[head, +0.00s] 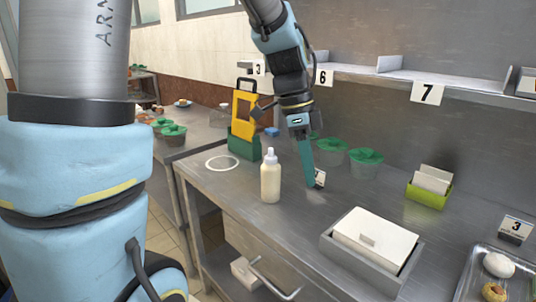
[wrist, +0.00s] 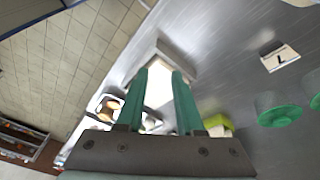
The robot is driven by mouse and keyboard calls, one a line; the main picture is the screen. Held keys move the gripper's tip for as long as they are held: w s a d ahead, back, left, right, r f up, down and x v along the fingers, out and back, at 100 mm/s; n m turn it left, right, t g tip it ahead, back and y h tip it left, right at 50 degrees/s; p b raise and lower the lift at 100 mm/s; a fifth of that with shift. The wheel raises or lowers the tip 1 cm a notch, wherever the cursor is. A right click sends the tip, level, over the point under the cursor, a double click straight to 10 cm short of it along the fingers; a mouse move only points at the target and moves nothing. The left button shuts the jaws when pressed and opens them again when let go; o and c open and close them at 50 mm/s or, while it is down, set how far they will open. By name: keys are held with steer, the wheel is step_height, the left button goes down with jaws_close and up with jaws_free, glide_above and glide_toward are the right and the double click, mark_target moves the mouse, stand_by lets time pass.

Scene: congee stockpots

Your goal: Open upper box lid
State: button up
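A white-lidded grey box (head: 375,238) sits on the counter at the front right in the head view; its lid lies flat and shut, with a small mark near its left edge. In the wrist view the box (wrist: 158,92) shows between and beyond the fingertips, partly hidden by them. My gripper (head: 309,180) is over the counter, left of and behind the box, pointing down, apart from it. In the wrist view its two teal fingers (wrist: 159,73) are spread with a gap and nothing held between them.
A cream bottle (head: 270,178) stands left of my gripper. A small number card (head: 319,179) is close to the fingertips. Green-lidded cups (head: 364,162) and a green holder (head: 428,190) stand behind. A metal tray (head: 512,268) with food lies right of the box.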

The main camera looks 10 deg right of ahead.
steer(key=w+a+n+t+p, duration=0.1)
steer(key=w+a+n+p, duration=0.1)
steer(key=a+n, duration=0.4)
steer(key=shift+w+a+r+n+y+p, duration=0.35)
steer(key=shift+w+a, duration=0.3)
steer(key=shift+a, duration=0.4)
steer(key=shift+f, duration=0.1)
